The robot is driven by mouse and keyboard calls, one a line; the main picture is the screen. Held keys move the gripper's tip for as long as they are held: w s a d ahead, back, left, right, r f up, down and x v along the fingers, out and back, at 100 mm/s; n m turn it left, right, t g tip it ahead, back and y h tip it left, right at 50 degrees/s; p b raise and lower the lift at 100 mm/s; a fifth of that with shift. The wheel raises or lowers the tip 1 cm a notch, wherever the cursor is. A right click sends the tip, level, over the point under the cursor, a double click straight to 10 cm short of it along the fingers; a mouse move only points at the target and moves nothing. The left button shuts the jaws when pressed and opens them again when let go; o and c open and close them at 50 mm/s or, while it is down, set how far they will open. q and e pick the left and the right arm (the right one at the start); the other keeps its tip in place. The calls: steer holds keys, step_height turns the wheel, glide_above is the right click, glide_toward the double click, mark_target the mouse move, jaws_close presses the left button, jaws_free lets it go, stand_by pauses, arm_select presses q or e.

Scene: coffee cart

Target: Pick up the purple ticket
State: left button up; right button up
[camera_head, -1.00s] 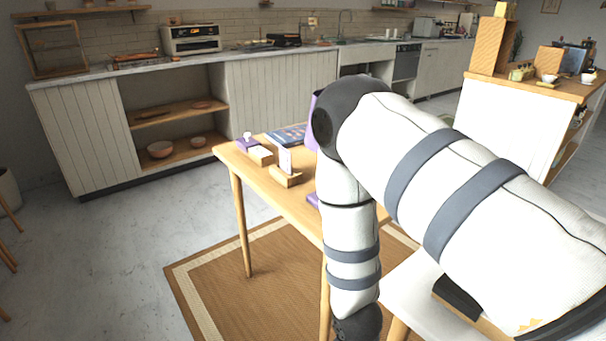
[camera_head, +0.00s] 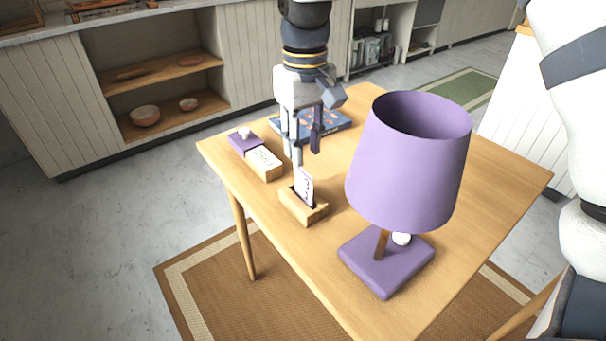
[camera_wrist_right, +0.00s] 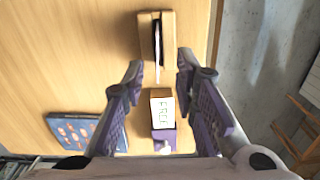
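The ticket (camera_head: 306,188) is a thin pale card with dark print and a purplish edge. It stands upright in the slot of a small wooden holder (camera_head: 303,209) on the table. In the right wrist view the ticket (camera_wrist_right: 158,66) shows nearly edge-on, with the holder (camera_wrist_right: 144,50) around its base. My right gripper (camera_head: 304,155) is open and points down just above and behind the ticket. In the wrist view its fingertips (camera_wrist_right: 161,65) are on either side of the ticket, apart from it. Whether the fingers overlap it in height is hard to tell. My left gripper is not in view.
A purple lamp (camera_head: 410,160) stands right of the holder. A wooden block with a "FREE" sign (camera_head: 264,161) and a purple block with a white knob (camera_head: 241,139) lie left. A blue patterned book (camera_head: 335,122) is behind. The table (camera_head: 490,195) is clear at right.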

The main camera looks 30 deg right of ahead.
glide_above(303, 184)
steer(key=s, duration=0.1)
step_height(303, 184, down, 5)
steer(key=f, duration=0.3)
steer(key=w+f+b, duration=0.1)
steer(key=f, duration=0.1)
steer(key=shift+w+d+f, duration=0.1)
steer(key=shift+w+f, duration=0.05)
steer(key=shift+f, duration=0.25)
steer(key=shift+r, duration=0.1)
steer(key=shift+c, duration=0.3)
jaws_close()
